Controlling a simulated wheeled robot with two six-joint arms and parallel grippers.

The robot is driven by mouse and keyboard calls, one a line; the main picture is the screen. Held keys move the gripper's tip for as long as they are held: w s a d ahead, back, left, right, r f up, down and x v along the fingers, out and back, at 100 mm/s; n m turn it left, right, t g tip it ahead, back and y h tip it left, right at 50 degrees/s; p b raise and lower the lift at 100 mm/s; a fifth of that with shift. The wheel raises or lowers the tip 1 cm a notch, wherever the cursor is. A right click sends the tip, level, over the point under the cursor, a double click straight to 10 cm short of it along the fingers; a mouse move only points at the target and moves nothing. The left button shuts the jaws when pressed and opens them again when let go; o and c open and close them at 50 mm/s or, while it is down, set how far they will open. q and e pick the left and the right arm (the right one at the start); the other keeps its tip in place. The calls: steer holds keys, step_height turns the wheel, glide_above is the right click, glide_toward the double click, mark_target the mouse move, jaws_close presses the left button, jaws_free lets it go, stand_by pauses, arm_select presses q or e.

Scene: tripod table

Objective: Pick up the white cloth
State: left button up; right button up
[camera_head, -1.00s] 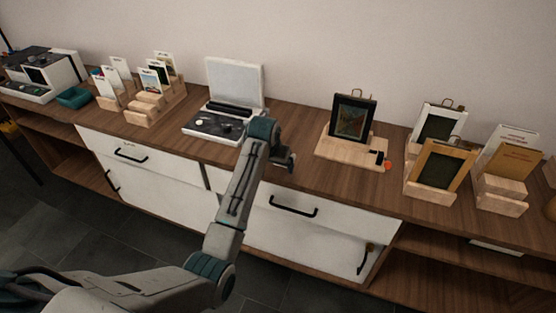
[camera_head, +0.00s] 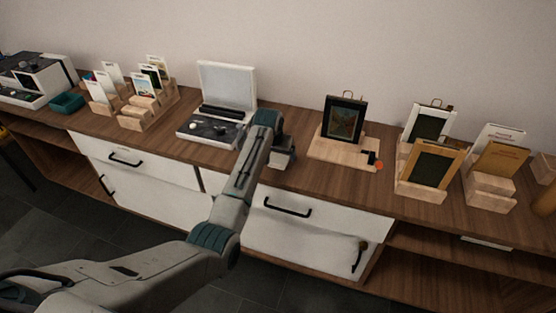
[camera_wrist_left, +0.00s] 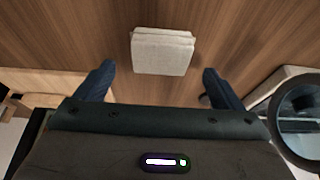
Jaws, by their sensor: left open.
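The white cloth (camera_wrist_left: 162,52) is a folded, pale grey-white square pad lying on the brown wooden countertop in the left wrist view. In the head view a small pale part of it (camera_head: 281,160) shows just below my left wrist; the rest is hidden by the arm. My left gripper (camera_wrist_left: 157,78) is open and empty, its two dark fingers spread to either side of the cloth's near edge. The fingers do not visibly touch the cloth. In the head view the fingertips are hidden. My right gripper is not in view.
A white open-lidded device (camera_head: 214,125) stands left of my gripper. A wooden stand with a dark frame (camera_head: 343,122) stands to the right. Further right are more framed displays (camera_head: 434,166); card holders (camera_head: 147,105) stand at left. The countertop's front edge is close.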

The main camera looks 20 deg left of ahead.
arm_select(q)
steer(key=shift+x, duration=1.5)
steer(key=shift+r, duration=0.1)
steer(key=c, duration=1.1)
steer(key=shift+o, duration=0.2)
steer(key=shift+r, duration=0.1)
steer(key=shift+r, duration=0.2)
steer(key=b+v, duration=0.1)
steer(key=v, duration=0.1)
steer(key=shift+d+r, duration=0.15)
steer(key=shift+r, duration=0.3)
steer(key=s+d+b, duration=0.1)
steer(key=s+d, duration=0.1)
steer(key=s, duration=0.5)
steer(key=s+d+r+b, duration=0.1)
steer(key=s, duration=0.6)
steer(key=shift+s+d+r, duration=0.3)
steer(key=shift+s+d, duration=0.05)
steer(key=shift+d, duration=0.05)
